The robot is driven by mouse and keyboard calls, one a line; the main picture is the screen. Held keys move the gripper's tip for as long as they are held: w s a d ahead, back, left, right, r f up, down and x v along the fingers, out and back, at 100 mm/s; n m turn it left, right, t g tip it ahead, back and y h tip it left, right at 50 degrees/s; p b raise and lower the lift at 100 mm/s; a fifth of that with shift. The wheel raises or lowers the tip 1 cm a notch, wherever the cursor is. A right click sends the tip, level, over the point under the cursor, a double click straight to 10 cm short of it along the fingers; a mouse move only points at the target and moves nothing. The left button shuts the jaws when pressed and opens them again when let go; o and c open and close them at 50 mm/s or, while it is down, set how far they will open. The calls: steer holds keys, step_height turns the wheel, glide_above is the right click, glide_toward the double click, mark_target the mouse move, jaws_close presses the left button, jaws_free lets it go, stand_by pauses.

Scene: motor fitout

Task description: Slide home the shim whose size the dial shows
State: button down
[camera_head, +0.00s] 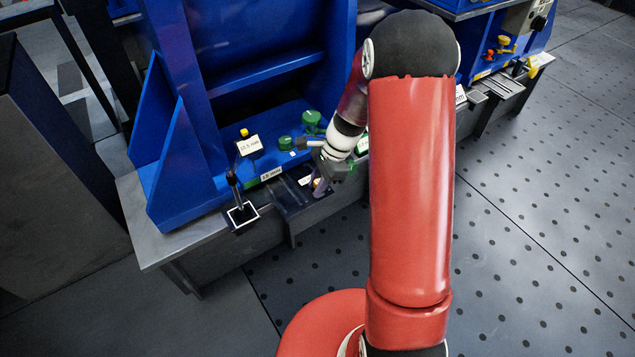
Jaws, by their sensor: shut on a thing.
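My gripper (331,171) is low over the blue machine's front ledge, at the end of my red arm. It is shut on a small purple piece (320,187), mostly hidden by the fingers. I cannot tell whether this is a shim or its handle. Below it is a dark tray (293,210) at the ledge's front edge. A small sign (250,146) with a yellow top carries a reading in mm, too small to read surely. A white label (271,174), also in mm, is on the ledge edge. I cannot make out a dial face.
A black-handled lever (233,185) stands in a white-edged square left of the tray. Green knobs (285,142) sit behind the gripper. A blue upright plate (180,160) bounds the left. More fittings (503,44) are at the far right. The floor (540,220) right of my arm is clear.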

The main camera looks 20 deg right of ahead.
steer(key=shift+f, duration=0.35)
steer(key=c, duration=1.1)
jaws_free()
steer(key=shift+c, duration=0.2)
steer(key=shift+s+v, duration=0.2)
steer(key=shift+v, duration=3.85)
steer(key=s+a+r+n+t+h+p, duration=0.25)
steer(key=s+r+n, duration=0.6)
steer(key=r, duration=0.65)
steer(key=s+r+n+t+h, duration=0.2)
steer(key=s+r+n, duration=0.4)
steer(key=s, duration=0.7)
steer(key=shift+s+a+n+t, duration=0.35)
steer(key=shift+n+t, duration=0.5)
steer(key=shift+n, duration=0.2)
steer(key=shift+r, duration=0.1)
